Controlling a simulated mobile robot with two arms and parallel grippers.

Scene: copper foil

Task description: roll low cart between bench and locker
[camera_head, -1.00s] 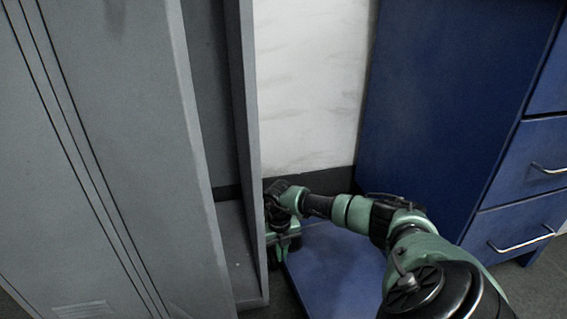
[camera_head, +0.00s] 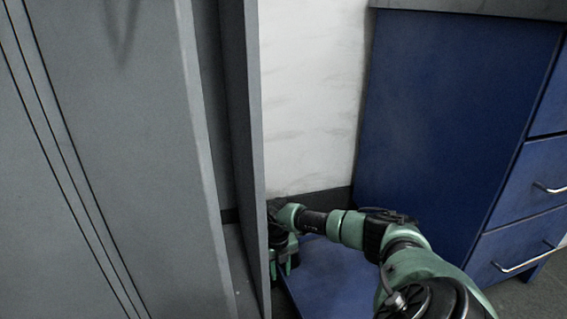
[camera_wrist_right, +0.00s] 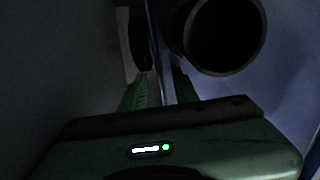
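The low cart (camera_head: 330,285) shows as a flat blue top, low down between the grey locker (camera_head: 130,120) and the blue bench (camera_head: 455,110). My right arm lies across it and hides part of it. My right gripper (camera_head: 283,265) points down at the cart's left edge, close beside the locker's side panel. In the right wrist view, its two green fingers (camera_wrist_right: 160,82) stand a little apart, one on each side of a thin bluish edge (camera_wrist_right: 161,45). Whether they press on that edge cannot be told. My left gripper is not in view.
A pale wall (camera_head: 310,100) with a dark skirting closes the gap at the back. The bench has drawers with metal handles (camera_head: 520,260) at the right. A dark round hollow part (camera_wrist_right: 225,35) sits beside the fingers in the right wrist view. Room beside the gripper is tight.

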